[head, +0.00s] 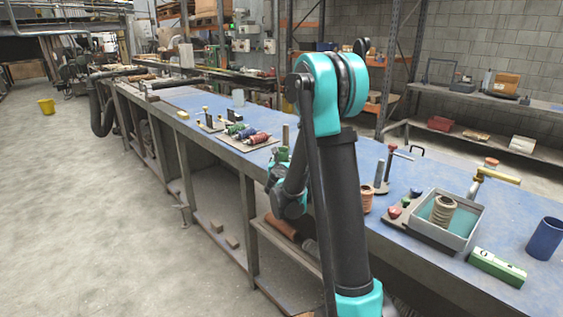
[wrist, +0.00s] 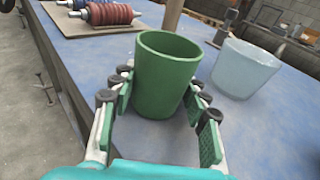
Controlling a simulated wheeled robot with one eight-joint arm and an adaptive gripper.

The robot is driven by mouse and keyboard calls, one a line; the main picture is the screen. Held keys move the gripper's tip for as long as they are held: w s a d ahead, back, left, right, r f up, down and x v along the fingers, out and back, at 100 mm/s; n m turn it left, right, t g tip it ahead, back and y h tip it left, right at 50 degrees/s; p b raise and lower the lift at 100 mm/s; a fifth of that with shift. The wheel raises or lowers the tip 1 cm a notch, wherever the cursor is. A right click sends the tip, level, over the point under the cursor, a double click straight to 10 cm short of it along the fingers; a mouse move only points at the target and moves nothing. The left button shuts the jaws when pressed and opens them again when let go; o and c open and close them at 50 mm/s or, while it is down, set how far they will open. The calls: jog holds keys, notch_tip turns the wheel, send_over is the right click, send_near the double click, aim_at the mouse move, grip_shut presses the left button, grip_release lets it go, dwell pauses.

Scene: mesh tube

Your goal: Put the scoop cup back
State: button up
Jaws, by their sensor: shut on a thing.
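A green cup (wrist: 166,75) stands upright between the fingers of my gripper (wrist: 160,98) in the wrist view. The fingers are shut on its sides, and its open rim faces up. Whether its base touches the blue bench top is hard to tell. In the head view my arm hides most of the gripper, and only a small green patch, likely this cup (head: 283,154), shows beside it. Which cup is the scoop cup is not marked.
A pale translucent cup (wrist: 245,68) stands close to the right on the blue bench (wrist: 60,40). A board with red and blue rollers (wrist: 105,14) lies beyond. In the head view, a grey tray (head: 470,232), a green box (head: 497,267) and a blue cup (head: 545,238) stand at right.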

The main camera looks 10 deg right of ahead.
jog(key=shift+f, duration=0.1)
jog(key=o, duration=1.3)
jog(key=shift+c, duration=0.2)
jog(key=v, duration=1.2)
